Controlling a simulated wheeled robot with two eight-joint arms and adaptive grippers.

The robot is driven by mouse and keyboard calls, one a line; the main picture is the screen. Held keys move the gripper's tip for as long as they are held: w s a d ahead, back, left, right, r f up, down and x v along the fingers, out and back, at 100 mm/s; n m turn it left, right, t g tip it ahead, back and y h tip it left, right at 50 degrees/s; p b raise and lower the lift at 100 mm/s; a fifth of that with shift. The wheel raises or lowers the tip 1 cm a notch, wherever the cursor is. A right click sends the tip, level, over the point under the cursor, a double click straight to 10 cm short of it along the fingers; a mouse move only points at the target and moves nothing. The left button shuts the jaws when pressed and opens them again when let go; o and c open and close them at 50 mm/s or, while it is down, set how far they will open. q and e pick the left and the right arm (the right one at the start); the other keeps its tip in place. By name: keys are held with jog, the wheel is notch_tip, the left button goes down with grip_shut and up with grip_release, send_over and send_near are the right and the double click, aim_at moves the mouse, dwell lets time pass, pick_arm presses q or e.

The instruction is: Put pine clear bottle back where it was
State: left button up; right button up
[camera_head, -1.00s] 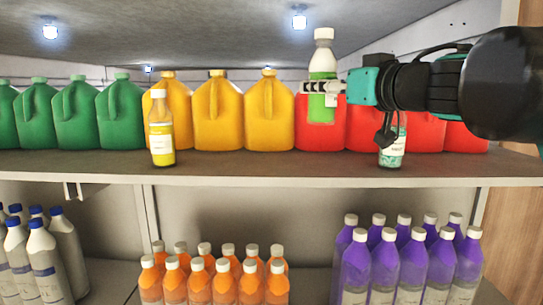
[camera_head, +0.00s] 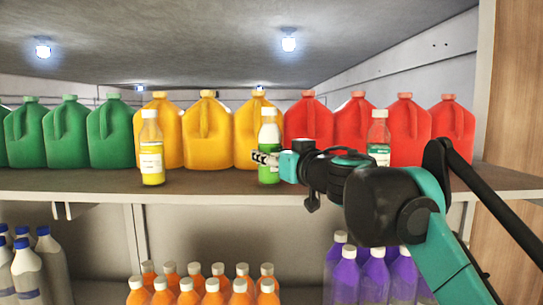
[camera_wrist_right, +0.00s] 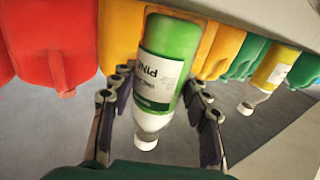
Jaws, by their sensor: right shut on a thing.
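The pine bottle (camera_head: 269,135), clear with green liquid, a white label and a white cap, is upright between the fingers of my right gripper (camera_head: 263,158). Its base is at the upper shelf's surface; whether it touches is not clear. In the right wrist view the bottle (camera_wrist_right: 165,65) appears upside down with "PINE" on its label, and the fingers of the gripper (camera_wrist_right: 160,115) close around its sides. My left gripper is not in view.
Yellow jugs (camera_head: 208,135) and red jugs (camera_head: 308,125) stand behind the bottle on the upper shelf (camera_head: 90,182). A yellow bottle (camera_head: 152,150) stands to the left and a teal one (camera_head: 378,140) to the right, partly behind my arm. Shelf between them is otherwise clear.

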jog(key=shift+w, duration=0.2)
jog(key=shift+s+f, duration=0.1)
jog(key=shift+f, duration=0.1)
jog(key=o, duration=1.4)
jog(key=shift+r, duration=0.1)
jog(key=shift+s+d, duration=0.1)
jog(key=shift+s, duration=0.1)
jog(key=b+v, duration=0.2)
jog(key=v, duration=0.9)
jog(key=shift+s, duration=0.3)
